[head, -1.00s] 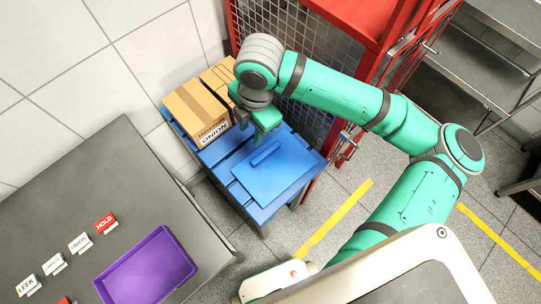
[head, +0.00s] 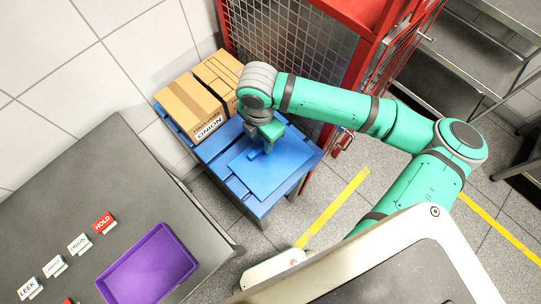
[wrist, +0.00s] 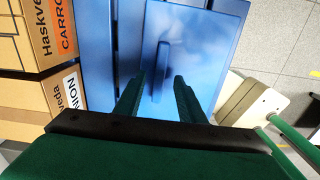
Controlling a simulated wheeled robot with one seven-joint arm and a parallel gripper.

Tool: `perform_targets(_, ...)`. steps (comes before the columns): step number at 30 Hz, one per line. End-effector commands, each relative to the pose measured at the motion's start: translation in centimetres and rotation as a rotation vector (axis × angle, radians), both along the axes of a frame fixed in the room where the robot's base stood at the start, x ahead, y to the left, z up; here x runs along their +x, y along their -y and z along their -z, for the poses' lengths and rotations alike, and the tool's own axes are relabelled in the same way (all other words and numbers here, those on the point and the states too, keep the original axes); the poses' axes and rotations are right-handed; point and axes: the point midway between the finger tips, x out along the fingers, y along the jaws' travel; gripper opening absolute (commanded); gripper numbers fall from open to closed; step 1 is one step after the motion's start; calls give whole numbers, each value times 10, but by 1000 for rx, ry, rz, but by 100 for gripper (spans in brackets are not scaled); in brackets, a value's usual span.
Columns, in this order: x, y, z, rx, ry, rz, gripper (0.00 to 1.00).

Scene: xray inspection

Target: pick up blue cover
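The blue cover (head: 272,170) is a flat square lid lying on the blue slatted table (head: 222,161). It also shows in the wrist view (wrist: 200,45), with a raised bar handle (wrist: 161,66) running along its middle. My gripper (head: 268,148) is above the cover, pointing down. In the wrist view its two green fingers (wrist: 158,92) are spread apart, one on each side of the handle's near end, with nothing held between them. I cannot tell how far the fingertips are above the cover. In the head view my gripper hides most of the handle.
Cardboard boxes, one marked ONION (head: 191,108), stand on the table left of the cover. A red mesh cage (head: 300,50) rises behind. A grey counter (head: 150,170) with a purple tray (head: 148,264) and label cards is at the left.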

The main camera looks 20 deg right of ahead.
Motion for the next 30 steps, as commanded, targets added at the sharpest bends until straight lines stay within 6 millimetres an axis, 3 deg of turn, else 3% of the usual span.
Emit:
perform_targets(4, 0, 0, 15, 1, 0, 2, 36)
perform_targets(12, 0, 0, 19, 0, 1, 1, 36)
perform_targets(13, 0, 0, 19, 0, 1, 1, 34)
perform_targets(17, 0, 0, 19, 0, 1, 1, 2)
perform_targets(18, 0, 0, 19, 0, 1, 1, 0)
perform_targets(30, 1, 0, 17, -1, 1, 0, 0)
